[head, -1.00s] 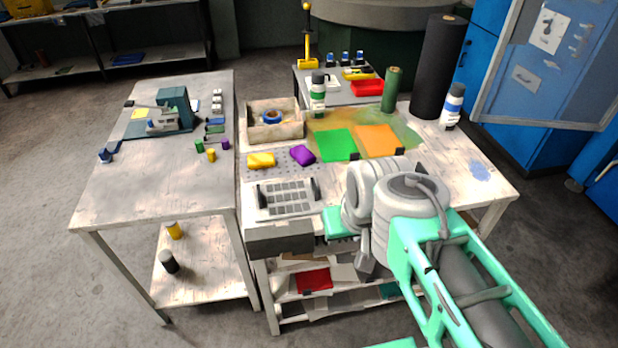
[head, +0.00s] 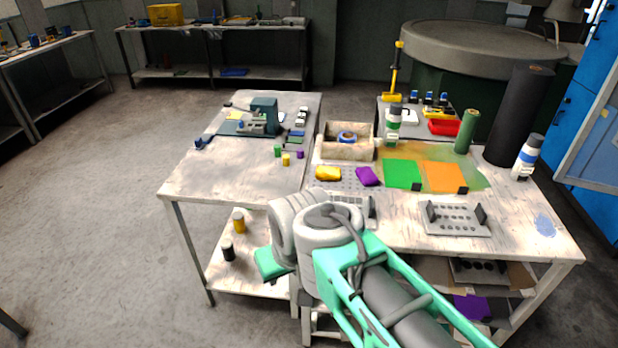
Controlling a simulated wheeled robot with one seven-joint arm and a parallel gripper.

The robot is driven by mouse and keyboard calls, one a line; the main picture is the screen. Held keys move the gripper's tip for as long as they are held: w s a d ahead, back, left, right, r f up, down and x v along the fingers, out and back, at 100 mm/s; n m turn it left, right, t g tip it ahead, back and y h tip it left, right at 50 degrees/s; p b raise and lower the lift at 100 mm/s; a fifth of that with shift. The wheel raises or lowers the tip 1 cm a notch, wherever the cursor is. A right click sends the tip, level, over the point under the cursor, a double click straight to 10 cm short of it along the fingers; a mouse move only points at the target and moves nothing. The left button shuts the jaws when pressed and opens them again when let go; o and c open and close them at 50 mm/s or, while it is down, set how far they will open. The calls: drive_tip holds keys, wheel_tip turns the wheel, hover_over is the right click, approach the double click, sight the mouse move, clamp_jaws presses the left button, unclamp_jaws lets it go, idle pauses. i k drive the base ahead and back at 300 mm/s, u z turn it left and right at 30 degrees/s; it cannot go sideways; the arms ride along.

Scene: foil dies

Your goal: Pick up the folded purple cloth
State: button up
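The folded purple cloth (head: 368,176) lies flat on the perforated grey patch of the worktable (head: 400,228). It is between a yellow cloth (head: 328,173) on its left and a green sheet (head: 403,174) on its right. Nothing covers it. My arm reaches in from the bottom right, and its grey wrist is in front of the table's front left part, nearer to me than the cloth. My gripper's fingers do not show, so I cannot see whether they hold anything.
An open box (head: 348,153) with a blue roll stands behind the cloth. An orange sheet (head: 444,177) and a grey rack (head: 456,219) are to the right. Another purple item (head: 472,306) lies on the lower shelf. A second table (head: 238,178) stands left.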

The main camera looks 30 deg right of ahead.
sight(366, 176)
drive_tip(key=u, duration=0.15)
drive_tip(key=i, duration=0.65)
drive_tip(key=z, duration=1.3)
drive_tip(key=i, duration=0.5)
drive_tip(key=u, duration=0.05)
